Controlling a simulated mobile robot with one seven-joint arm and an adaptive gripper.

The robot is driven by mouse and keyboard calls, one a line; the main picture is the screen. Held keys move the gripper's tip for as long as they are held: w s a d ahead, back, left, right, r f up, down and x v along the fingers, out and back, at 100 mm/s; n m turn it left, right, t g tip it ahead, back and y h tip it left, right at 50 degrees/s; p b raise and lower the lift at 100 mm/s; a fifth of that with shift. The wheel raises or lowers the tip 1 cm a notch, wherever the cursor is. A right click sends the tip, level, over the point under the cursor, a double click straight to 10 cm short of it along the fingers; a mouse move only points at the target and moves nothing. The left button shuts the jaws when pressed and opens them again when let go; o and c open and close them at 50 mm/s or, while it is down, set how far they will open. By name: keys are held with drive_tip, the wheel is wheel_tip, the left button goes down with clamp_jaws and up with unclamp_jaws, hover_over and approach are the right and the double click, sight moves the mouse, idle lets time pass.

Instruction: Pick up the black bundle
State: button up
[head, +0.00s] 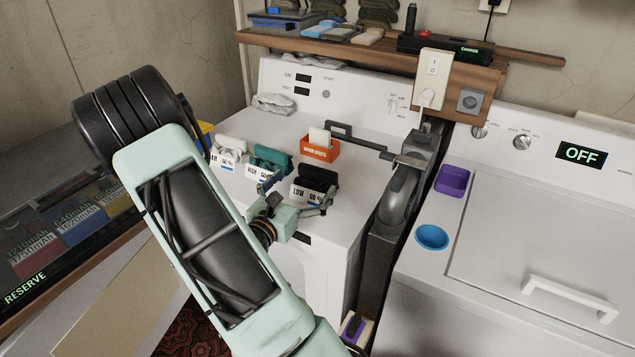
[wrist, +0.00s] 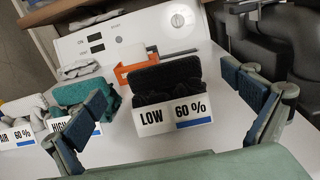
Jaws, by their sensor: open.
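The black bundle (head: 318,177) sits in a white holder labelled LOW 60 % (head: 303,194) on top of the left white machine. In the wrist view the black bundle (wrist: 166,82) is near the middle, behind the LOW 60 % label (wrist: 172,117). My gripper (head: 288,197) is open and empty, just in front of the holder. In the wrist view its two fingers (wrist: 170,100) stand wide apart, one left and one right of the bundle, with nothing between them touching.
A teal bundle (head: 270,158) and a white bundle (head: 231,148) in labelled holders stand to the left. An orange box (head: 319,149) is behind. A grey arm-like fixture (head: 397,190) stands on the right. A wooden shelf (head: 380,57) overhangs the back.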

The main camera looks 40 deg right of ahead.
sight(316, 170)
drive_tip(key=x, duration=0.5)
drive_tip(key=shift+d+p, duration=0.15)
drive_tip(key=shift+p, duration=0.2)
drive_tip(key=c, duration=1.3)
drive_tip(key=shift+o, duration=0.2)
